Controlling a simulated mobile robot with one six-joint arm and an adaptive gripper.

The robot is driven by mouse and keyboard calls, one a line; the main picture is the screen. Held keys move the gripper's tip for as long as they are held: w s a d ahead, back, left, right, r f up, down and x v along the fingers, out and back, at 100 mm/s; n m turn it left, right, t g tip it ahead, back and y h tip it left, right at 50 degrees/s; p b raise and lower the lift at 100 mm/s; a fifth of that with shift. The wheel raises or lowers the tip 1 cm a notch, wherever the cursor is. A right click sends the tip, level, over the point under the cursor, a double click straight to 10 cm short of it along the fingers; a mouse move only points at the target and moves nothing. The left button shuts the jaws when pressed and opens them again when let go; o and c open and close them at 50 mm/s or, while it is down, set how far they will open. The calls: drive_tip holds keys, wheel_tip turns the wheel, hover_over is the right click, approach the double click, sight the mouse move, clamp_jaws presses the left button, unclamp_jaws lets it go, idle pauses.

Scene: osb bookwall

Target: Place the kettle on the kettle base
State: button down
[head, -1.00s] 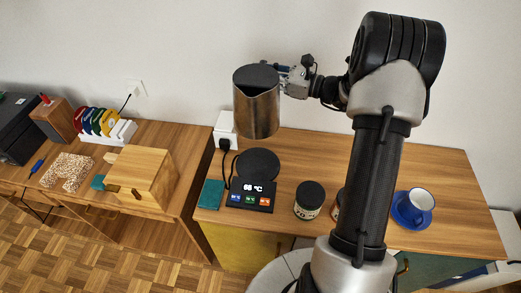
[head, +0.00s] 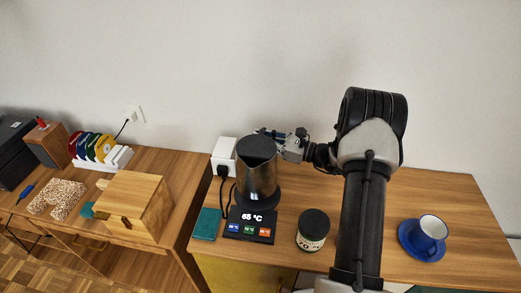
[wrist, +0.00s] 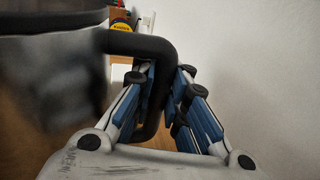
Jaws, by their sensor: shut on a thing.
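The kettle (head: 257,176) is a steel jug with a black lid, upright over the round plate of the black kettle base (head: 261,225). Its bottom hides most of the plate, and I cannot tell whether it touches or hovers just above. The base has a lit display and coloured buttons at its front. My gripper (head: 281,145) is behind the kettle at upper right, shut on its handle. In the wrist view, the black handle (wrist: 140,44) runs between the blue-padded fingers of my gripper (wrist: 160,95), and the kettle's body (wrist: 50,75) fills the left side.
A white socket block (head: 224,156) with a black plug stands behind left of the base. A teal book (head: 207,224) lies to the left, a dark jar (head: 313,230) at front right. A wooden box (head: 133,204) is on the left table.

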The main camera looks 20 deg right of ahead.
drive_tip(key=shift+f+b, duration=0.65)
drive_tip(key=shift+f, duration=1.4)
drive_tip(key=c, duration=2.1)
unclamp_jaws()
drive_tip(key=shift+f, duration=0.15)
drive_tip(key=o, duration=0.5)
drive_tip(key=shift+s+d+r, duration=0.2)
drive_tip(key=shift+s, duration=0.05)
drive_tip(key=p+v, duration=0.2)
drive_tip(key=v, duration=0.9)
drive_tip(key=shift+s+d, duration=0.1)
drive_tip(key=shift+s, duration=0.1)
